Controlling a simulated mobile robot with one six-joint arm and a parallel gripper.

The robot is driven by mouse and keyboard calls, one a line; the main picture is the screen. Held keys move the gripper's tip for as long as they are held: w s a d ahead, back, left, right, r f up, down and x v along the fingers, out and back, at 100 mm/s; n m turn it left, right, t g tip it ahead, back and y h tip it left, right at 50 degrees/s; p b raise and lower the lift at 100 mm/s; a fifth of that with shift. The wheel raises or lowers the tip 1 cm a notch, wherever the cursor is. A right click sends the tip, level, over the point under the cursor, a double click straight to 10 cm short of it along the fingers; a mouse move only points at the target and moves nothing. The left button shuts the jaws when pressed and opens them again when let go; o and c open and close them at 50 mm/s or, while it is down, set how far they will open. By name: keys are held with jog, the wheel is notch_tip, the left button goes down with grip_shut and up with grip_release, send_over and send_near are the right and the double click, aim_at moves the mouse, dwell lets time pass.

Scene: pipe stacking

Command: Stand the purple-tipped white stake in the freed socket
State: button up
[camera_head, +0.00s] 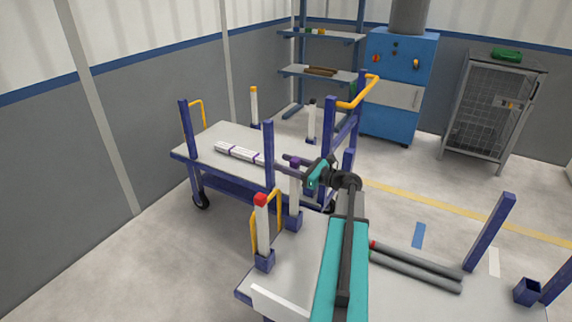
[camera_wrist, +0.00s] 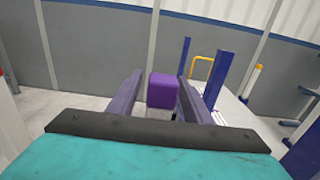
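The purple-tipped white stake (camera_head: 295,188) stands upright, its foot in a dark blue socket (camera_head: 293,220) at the near cart's far edge. In the wrist view its purple tip (camera_wrist: 164,91) lies between the fingers of my gripper (camera_wrist: 161,82), with a gap on the left and almost none on the right. My gripper (camera_head: 300,163) looks open around or just short of the tip; depth is hard to judge. The fingers partly overlap the tip in the head view. An empty-looking socket (camera_head: 527,291) is at the near cart's right.
A red-tipped stake (camera_head: 263,225) stands in a socket to the left. Grey pipes (camera_head: 415,270) lie on the near cart beside a blue post (camera_head: 489,232). The far cart (camera_head: 225,135) holds white lengths with purple bands (camera_head: 238,152) and has blue posts.

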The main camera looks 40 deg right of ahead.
jog(key=v, duration=1.3)
jog(key=shift+s+b, duration=0.3)
jog(key=shift+s, duration=0.1)
jog(key=shift+d, duration=0.15)
jog(key=shift+r, duration=0.15)
dwell(0.5)
